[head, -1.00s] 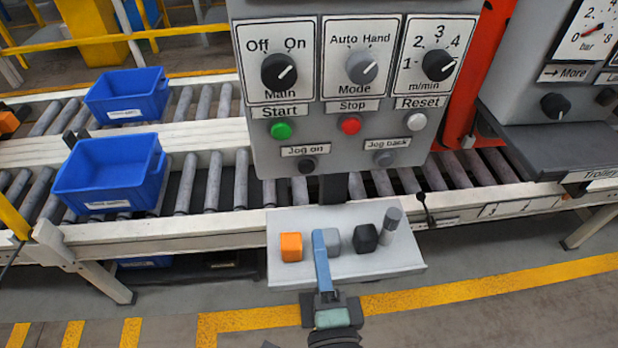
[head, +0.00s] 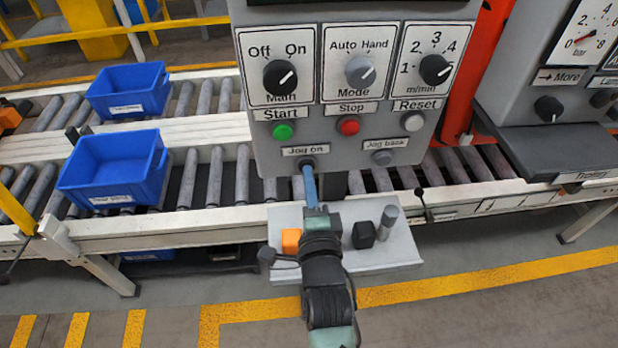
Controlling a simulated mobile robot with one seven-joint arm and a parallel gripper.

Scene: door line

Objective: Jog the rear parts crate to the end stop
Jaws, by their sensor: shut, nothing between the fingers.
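The rear parts crate (head: 128,90), a blue open bin, sits on the far roller line at left. A second blue crate (head: 112,175) sits on the near line. My gripper (head: 308,170) is shut and empty, its blue fingers pointing up at the dark "Jog on" button (head: 307,163) on the grey control panel (head: 350,140). The tips overlap the button's lower edge; I cannot tell whether they press it. The "Jog back" button (head: 382,158) is to the right. The Main knob (head: 280,76) points to On, the Mode knob (head: 360,71) towards Hand.
Green Start (head: 283,131) and red Stop (head: 348,126) buttons are just above. The speed knob (head: 437,70) points towards 4. Below, a shelf (head: 400,248) holds an orange block (head: 291,241), a black block (head: 363,235) and a grey peg (head: 388,220). A gauge panel stands right.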

